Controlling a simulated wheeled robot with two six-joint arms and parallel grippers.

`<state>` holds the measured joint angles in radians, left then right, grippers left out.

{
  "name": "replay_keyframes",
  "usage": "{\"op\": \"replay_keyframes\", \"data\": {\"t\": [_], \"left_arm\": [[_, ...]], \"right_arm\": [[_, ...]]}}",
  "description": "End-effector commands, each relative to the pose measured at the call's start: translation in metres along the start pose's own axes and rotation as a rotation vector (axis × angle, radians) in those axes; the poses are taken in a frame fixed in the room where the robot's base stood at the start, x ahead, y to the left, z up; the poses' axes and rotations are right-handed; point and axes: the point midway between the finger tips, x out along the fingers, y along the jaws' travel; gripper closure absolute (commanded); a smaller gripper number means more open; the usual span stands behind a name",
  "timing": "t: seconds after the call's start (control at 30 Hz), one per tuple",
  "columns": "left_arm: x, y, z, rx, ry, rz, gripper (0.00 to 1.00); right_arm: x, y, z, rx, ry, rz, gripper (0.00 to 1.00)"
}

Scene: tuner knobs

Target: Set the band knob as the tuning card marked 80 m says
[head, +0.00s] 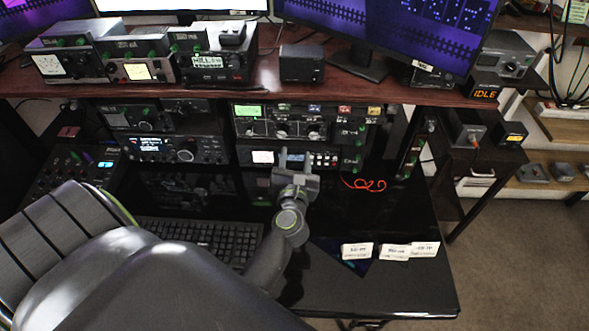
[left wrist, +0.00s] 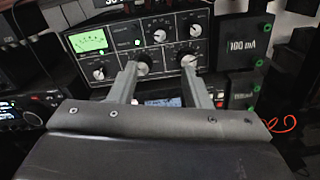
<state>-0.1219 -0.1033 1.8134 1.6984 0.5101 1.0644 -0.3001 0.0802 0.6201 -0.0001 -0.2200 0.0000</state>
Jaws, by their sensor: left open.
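The tuner (head: 298,121) is a dark panel on the shelf under the desk top, with a green-lit meter (left wrist: 88,41) and several pale round knobs. Two lower knobs, one near the middle (left wrist: 143,68) and one to its right (left wrist: 188,59), show at my fingertips in the left wrist view. I cannot read which is the band knob. My left gripper (head: 296,158) is in front of the lower panels, open and empty; its fingers (left wrist: 158,69) are spread below the knobs. Contact cannot be told. Three white cards (head: 357,251) (head: 393,253) (head: 425,248) lie at the front right; their print is too small to read surely.
A keyboard (head: 200,235) lies left of my left forearm. A red cord (head: 364,184) lies right of the tuner. Radios (head: 180,149) stand to the left, and a 100 mV panel (left wrist: 242,46) adjoins the tuner.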

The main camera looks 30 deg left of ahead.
Motion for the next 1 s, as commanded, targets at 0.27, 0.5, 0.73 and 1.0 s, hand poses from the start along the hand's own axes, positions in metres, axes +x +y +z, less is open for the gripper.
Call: {"op": "replay_keyframes", "data": {"t": [0.27, 0.5, 0.73, 1.0], "left_arm": [[-0.037, -0.001, -0.002, -0.002, 0.002, 0.000, 0.57], [-0.043, 0.000, 0.000, 0.000, 0.000, 0.000, 0.57], [-0.043, 0.000, 0.000, 0.000, 0.000, 0.000, 0.57], [-0.042, 0.000, 0.000, 0.000, 0.000, 0.000, 0.57]], "right_arm": [[0.006, -0.001, 0.001, 0.000, 0.000, 0.000, 0.64], [0.007, -0.001, 0.001, 0.000, 0.000, 0.000, 0.64], [0.007, -0.001, 0.001, 0.000, 0.000, 0.000, 0.64], [0.007, -0.001, 0.000, 0.000, 0.000, 0.000, 0.64]]}}
